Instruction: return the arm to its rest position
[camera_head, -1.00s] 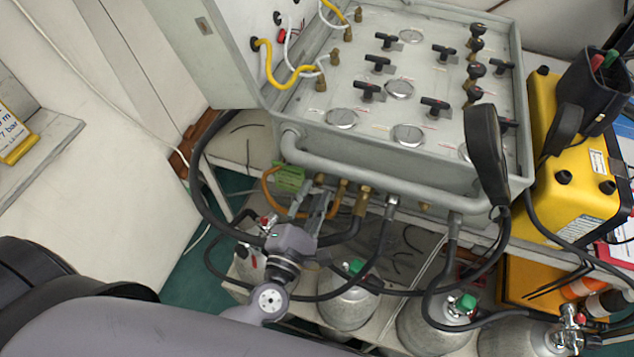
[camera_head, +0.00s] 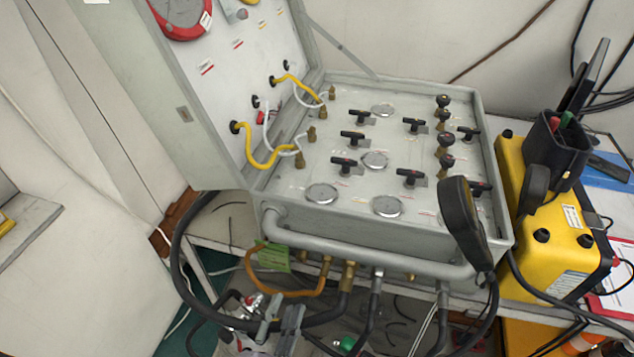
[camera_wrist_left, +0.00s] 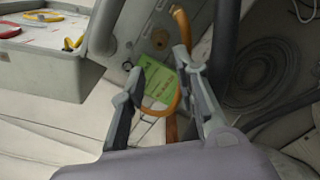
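My left gripper (camera_head: 281,312) shows at the bottom of the head view, in front of and below the front edge of the grey air panel case (camera_head: 360,230). Its two fingers are apart. In the left wrist view the gripper (camera_wrist_left: 158,72) is open, with no object held between the fingers. A green tag (camera_head: 273,257) hangs by the hose fittings under the case, above the fingertips. The tag also shows beyond the fingers in the left wrist view (camera_wrist_left: 152,88). Most of my left arm is out of the head view. My right gripper is not in view.
An orange hose (camera_head: 262,283) and several black hoses (camera_head: 178,262) loop below the case near my left gripper. The case lid (camera_head: 215,110) stands open at the left. A yellow box (camera_head: 545,235) stands at the right. Open floor is left of the stand.

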